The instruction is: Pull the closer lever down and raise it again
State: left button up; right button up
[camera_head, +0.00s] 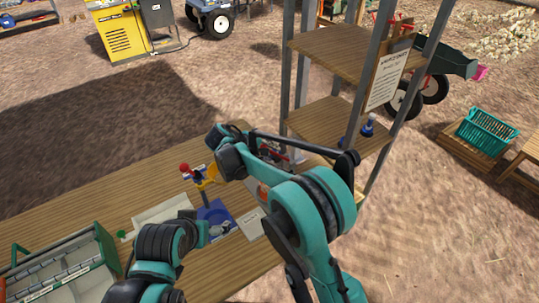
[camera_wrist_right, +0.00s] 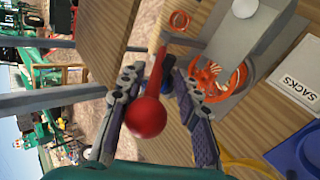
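A red lever with a round red knob (camera_wrist_right: 147,117) stands between the spread fingers of my right gripper (camera_wrist_right: 155,78) in the right wrist view. The gripper is open around it, with gaps beside the knob. Contact along the shaft cannot be told. In the head view my right gripper (camera_head: 272,156) is largely hidden behind my own arm, with a little red showing. A second red knob (camera_head: 184,167) shows to the left, by yellow and blue parts. My left gripper (camera_head: 218,229) is low over the blue plate (camera_head: 215,211); its fingers are unclear.
An orange handwheel (camera_wrist_right: 218,78), a grey housing (camera_wrist_right: 246,35) and a "SACKS" label (camera_wrist_right: 302,76) are near the lever. A green-edged crate (camera_head: 62,270) sits at left.

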jog(key=shift+s+a, duration=0.1)
jog(key=shift+a, duration=0.05)
jog(key=shift+s+a+r, duration=0.1)
jog(key=shift+a+r, duration=0.05)
jog(key=shift+r, duration=0.05)
jog(key=v, duration=1.1)
jog(key=shift+s, duration=0.1)
